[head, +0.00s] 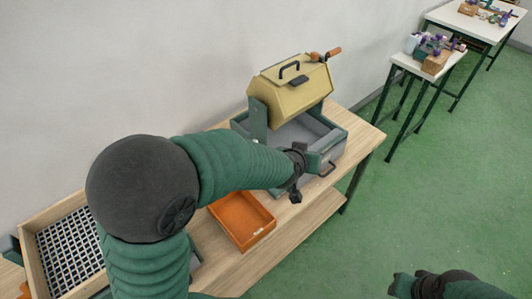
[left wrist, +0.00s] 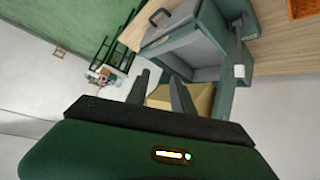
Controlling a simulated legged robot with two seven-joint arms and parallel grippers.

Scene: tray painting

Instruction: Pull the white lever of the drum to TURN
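The yellow faceted drum (head: 290,92) sits on a green stand with a grey tray (head: 345,135), and has a black handle on top. In the left wrist view a piece of the drum (left wrist: 160,92) shows between my fingers. A small white piece, likely the lever's white end (left wrist: 239,71), is on the stand's green side in that view. In the head view my arm hides that side. My left gripper (head: 312,163) is in front of the tray; its two fingers (left wrist: 162,86) are apart with nothing held. My right gripper (head: 402,286) is low at the right, away from the bench, fingers unclear.
The wooden bench (head: 365,140) carries an orange tray (head: 242,220) and a wooden-framed grid box (head: 50,225). An orange-handled crank (head: 333,52) sticks out of the drum's far side. Two white tables (head: 430,68) stand at the back right. The green floor at the right is clear.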

